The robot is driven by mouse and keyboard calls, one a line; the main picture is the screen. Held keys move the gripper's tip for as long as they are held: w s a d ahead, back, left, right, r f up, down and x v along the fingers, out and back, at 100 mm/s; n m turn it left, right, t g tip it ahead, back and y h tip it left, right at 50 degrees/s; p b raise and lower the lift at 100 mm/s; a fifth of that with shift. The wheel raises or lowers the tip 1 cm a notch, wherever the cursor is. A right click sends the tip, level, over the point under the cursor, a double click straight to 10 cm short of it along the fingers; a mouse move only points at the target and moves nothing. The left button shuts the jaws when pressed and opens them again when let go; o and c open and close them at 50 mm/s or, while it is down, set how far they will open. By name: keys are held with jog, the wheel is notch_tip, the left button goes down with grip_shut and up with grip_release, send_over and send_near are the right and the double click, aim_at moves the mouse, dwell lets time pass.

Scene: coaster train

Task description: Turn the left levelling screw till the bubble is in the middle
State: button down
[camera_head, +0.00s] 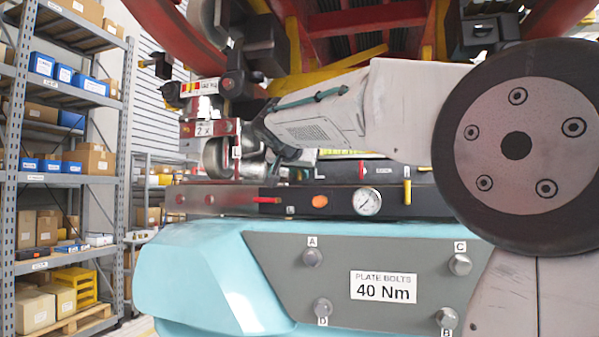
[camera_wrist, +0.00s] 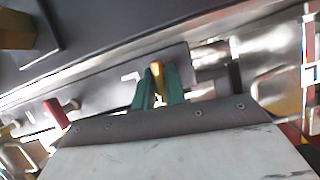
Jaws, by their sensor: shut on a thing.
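In the wrist view, the two green fingers of my gripper (camera_wrist: 158,88) are shut on a small brass-coloured piece (camera_wrist: 156,70), which looks like the left levelling screw. A partly seen white mark (camera_wrist: 131,77) lies just left of it. In the head view, my white arm reaches left across the front of the train, and the fingertips and screw cannot be made out. I cannot make out the bubble or its vial in either view.
A red handle (camera_wrist: 54,111) is left of my fingers in the wrist view. The head view shows a round gauge (camera_head: 367,202), an orange button (camera_head: 319,201) and a grey bolt plate (camera_head: 384,255) below. Shelving (camera_head: 67,100) with boxes stands at the left.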

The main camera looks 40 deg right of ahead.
jog(key=shift+m, duration=0.3)
dwell(0.4)
jog(key=c, duration=1.5)
grip_release()
jog(key=v, duration=0.7)
jog(key=shift+s+a+r, duration=0.1)
jog(key=shift+s+a, duration=0.15)
